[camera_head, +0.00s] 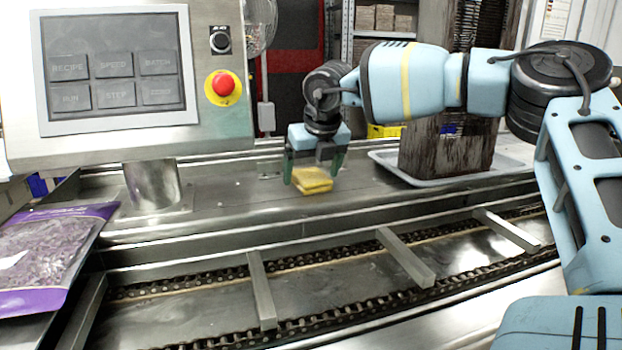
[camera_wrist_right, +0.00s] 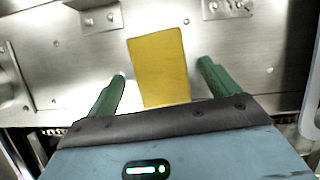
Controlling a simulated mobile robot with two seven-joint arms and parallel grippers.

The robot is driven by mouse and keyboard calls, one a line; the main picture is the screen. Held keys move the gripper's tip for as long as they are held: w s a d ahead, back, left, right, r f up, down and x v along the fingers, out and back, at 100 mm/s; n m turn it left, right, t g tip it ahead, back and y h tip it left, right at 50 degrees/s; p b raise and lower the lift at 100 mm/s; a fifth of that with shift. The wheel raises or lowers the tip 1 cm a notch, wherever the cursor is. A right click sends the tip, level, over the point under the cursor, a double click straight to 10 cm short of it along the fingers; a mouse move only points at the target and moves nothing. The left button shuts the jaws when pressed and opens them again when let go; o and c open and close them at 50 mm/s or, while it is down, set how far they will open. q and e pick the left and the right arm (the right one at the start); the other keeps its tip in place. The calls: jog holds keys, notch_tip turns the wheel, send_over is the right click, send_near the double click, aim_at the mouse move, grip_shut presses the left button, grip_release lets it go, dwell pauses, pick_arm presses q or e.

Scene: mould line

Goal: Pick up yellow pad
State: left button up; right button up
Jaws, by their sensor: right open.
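The yellow pad (camera_head: 312,181) lies on the steel ledge behind the chain conveyor. My right gripper (camera_head: 315,177) is directly over it, pointing down, with its green fingers apart on either side of the pad. In the right wrist view the pad (camera_wrist_right: 160,66) shows flat between the two open fingers of the right gripper (camera_wrist_right: 161,82), with a gap on each side. My left gripper is in neither view.
A control panel (camera_head: 118,140) with a red emergency button (camera_head: 223,85) stands at the left on a metal post. A purple bag (camera_head: 50,255) lies at front left. A dark block (camera_head: 446,150) stands in a grey tray (camera_head: 513,165) right of the gripper. The chain conveyor with crossbars (camera_head: 405,257) runs in front.

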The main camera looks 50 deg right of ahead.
aim_at(307, 174)
jog(key=shift+f, duration=0.25)
jog(key=shift+c, duration=0.3)
jog(key=c, duration=1)
jog(key=shift+w+r, duration=0.1)
jog(key=shift+r, duration=0.5)
jog(key=shift+a+r+b, duration=0.25)
jog(key=shift+r+b, duration=0.15)
jog(key=shift+r, duration=0.8)
jog(key=s+a+b, duration=0.1)
jog(key=s+a, duration=0.1)
jog(key=a, duration=0.2)
jog(key=s+a+r+b, duration=0.1)
jog(key=s+a, duration=0.1)
jog(key=a, duration=0.3)
jog(key=s+a+b, duration=0.1)
jog(key=s+a, duration=0.1)
jog(key=a, duration=0.3)
jog(key=shift+s+a+r, duration=0.15)
jog(key=shift+r, duration=0.05)
